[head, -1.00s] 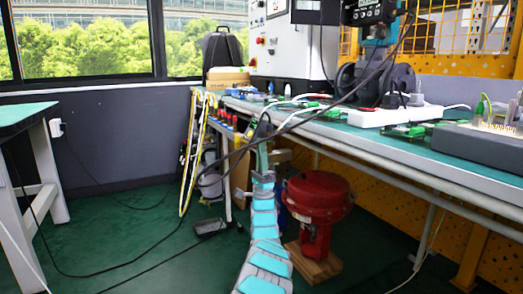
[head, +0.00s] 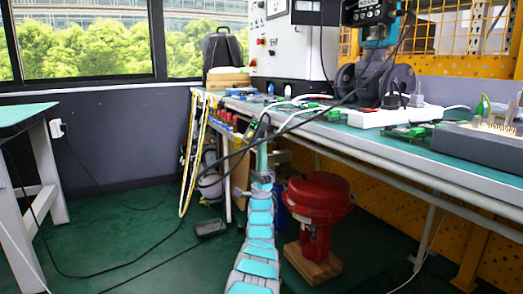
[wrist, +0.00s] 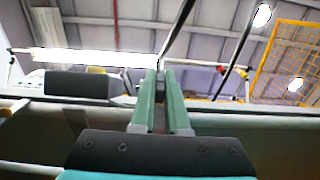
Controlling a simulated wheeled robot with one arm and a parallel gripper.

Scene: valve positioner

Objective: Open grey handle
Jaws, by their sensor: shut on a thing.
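My gripper (head: 262,148) is at the far-left end of the green bench, at about the height of its top edge. In the wrist view its two green fingers (wrist: 161,92) close together on a small dark grey piece (wrist: 161,84), which looks like the grey handle. Only a little of it shows between the fingertips. In the head view the handle is too small and hidden by my gripper and the black cable, so its angle cannot be told.
Small red and blue parts (head: 226,121) line the bench end left of my gripper. A black cable (head: 235,152) loops close by. A red round-topped actuator (head: 319,195) on a wooden block stands right of my arm. The floor (head: 150,235) to the left is mostly open.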

